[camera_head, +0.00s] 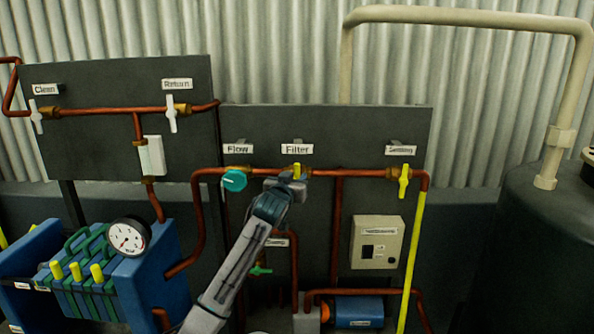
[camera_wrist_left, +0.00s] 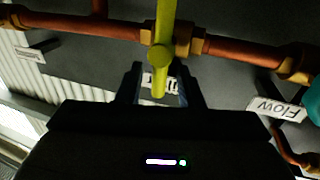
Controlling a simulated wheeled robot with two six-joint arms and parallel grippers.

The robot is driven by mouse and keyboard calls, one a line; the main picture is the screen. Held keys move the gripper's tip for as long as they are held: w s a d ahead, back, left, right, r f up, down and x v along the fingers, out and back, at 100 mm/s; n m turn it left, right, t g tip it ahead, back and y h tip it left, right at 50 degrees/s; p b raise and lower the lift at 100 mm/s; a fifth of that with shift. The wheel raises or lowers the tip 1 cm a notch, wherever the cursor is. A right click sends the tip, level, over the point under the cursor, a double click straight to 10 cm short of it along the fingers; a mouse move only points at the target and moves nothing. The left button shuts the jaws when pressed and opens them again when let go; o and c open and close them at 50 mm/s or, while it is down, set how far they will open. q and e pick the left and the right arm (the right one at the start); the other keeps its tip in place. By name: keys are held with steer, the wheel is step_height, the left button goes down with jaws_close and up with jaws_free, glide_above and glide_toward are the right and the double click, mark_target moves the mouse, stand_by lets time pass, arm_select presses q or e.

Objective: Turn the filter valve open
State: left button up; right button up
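The filter valve's yellow handle (camera_head: 297,170) sits on the copper pipe below the "Filter" label (camera_head: 297,149). In the left wrist view the yellow handle (camera_wrist_left: 163,52) runs across the pipe, with its near end between my fingers. My left gripper (camera_head: 286,184) is at the valve, reaching up from below, and partly hides the handle's lower part. In the left wrist view my left gripper (camera_wrist_left: 162,88) has its fingers apart, one on each side of the handle's end, with gaps showing. My right gripper is in neither view.
A teal flow knob (camera_head: 234,180) is close on the left on the same pipe. A yellow settling valve handle (camera_head: 404,180) is to the right. A grey box (camera_head: 377,242) and a blue pump (camera_head: 358,311) are below. A pressure gauge (camera_head: 128,237) stands at the lower left.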

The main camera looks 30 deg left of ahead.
arm_select(q)
steer(key=shift+p+x, duration=0.3)
steer(key=shift+x, duration=1.05)
jaws_close()
steer(key=shift+f, duration=0.1)
